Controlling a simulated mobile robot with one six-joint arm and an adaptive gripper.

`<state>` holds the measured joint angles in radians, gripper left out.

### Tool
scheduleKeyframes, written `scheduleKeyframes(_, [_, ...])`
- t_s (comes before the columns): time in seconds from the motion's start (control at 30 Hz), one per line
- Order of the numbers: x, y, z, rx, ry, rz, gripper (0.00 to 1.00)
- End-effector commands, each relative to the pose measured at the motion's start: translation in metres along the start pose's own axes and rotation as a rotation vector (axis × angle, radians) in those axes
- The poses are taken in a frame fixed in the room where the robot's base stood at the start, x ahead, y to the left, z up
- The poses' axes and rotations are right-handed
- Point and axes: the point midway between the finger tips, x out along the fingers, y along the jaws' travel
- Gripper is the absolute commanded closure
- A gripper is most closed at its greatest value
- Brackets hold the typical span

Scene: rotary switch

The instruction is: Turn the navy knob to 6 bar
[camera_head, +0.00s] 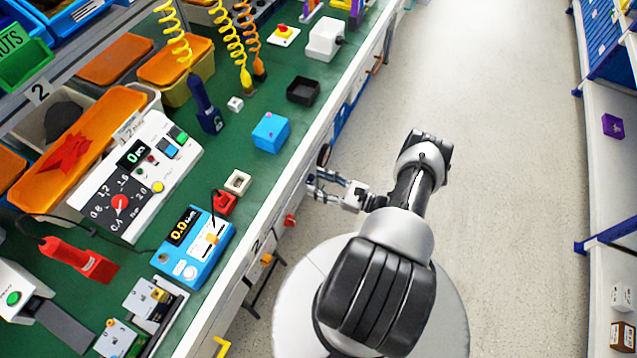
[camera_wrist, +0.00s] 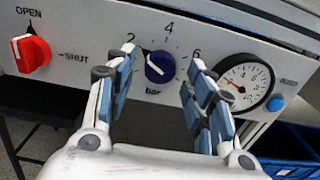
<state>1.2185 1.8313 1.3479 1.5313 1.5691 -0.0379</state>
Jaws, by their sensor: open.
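The navy knob (camera_wrist: 159,67) sits on a pale panel in the wrist view, under a scale marked 2, 4 and 6 with "bar" below. Its pointer appears to lean up and left, close to the 2. My gripper (camera_wrist: 162,88) is open, with one finger on each side of the knob and visible gaps between. I cannot tell how far the fingertips are from the panel. In the head view my gripper (camera_head: 325,186) is at the bench's front face, and the knob cannot be made out there.
A red OPEN/SHUT knob (camera_wrist: 31,53) is left of the navy knob. A round pressure gauge (camera_wrist: 246,82) and a blue button (camera_wrist: 275,103) are to the right. A blue bin (camera_wrist: 288,150) shows at lower right. The aisle floor (camera_head: 500,150) is clear.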

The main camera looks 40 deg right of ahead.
Motion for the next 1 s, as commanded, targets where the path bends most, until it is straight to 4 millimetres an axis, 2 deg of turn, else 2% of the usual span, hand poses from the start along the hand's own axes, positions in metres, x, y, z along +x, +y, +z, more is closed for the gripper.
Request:
scheduleKeyframes(0.1, [0.0061, 0.0003, 0.0, 0.0, 0.0, 0.001, 0.51])
scheduleKeyframes(0.37, [0.007, 0.0, 0.0003, 0.0, 0.0, 0.0, 0.51])
scheduleKeyframes(1.0, [0.0067, 0.0, 0.0002, 0.0, 0.0, 0.0, 0.93])
